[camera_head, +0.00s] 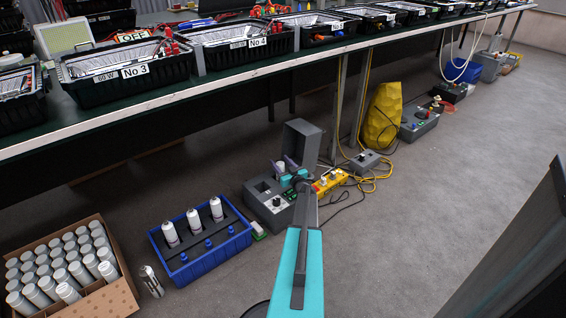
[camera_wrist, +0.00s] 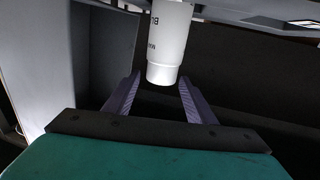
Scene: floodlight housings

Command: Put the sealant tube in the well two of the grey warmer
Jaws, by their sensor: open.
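The grey warmer (camera_head: 257,203) stands on the floor with its lid (camera_head: 302,141) raised. A dark square well opening (camera_head: 262,187) shows on its top at left. A white sealant tube (camera_head: 280,168) is upright at the warmer's right part, beside my gripper (camera_head: 292,172). In the wrist view the white tube (camera_wrist: 170,45) with dark lettering lies between the two purple fingers of my gripper (camera_wrist: 160,90), with gaps on both sides. My gripper is open. My arm and gripper hide part of the warmer, and I cannot clearly see how deep the tube sits.
A blue crate (camera_head: 168,262) with several white tubes and blue knobs stands left of the warmer. A cardboard box (camera_head: 112,298) of white bottles is farther left. A yellow device (camera_head: 331,181) and cables lie right. The workbench (camera_head: 185,92) runs overhead.

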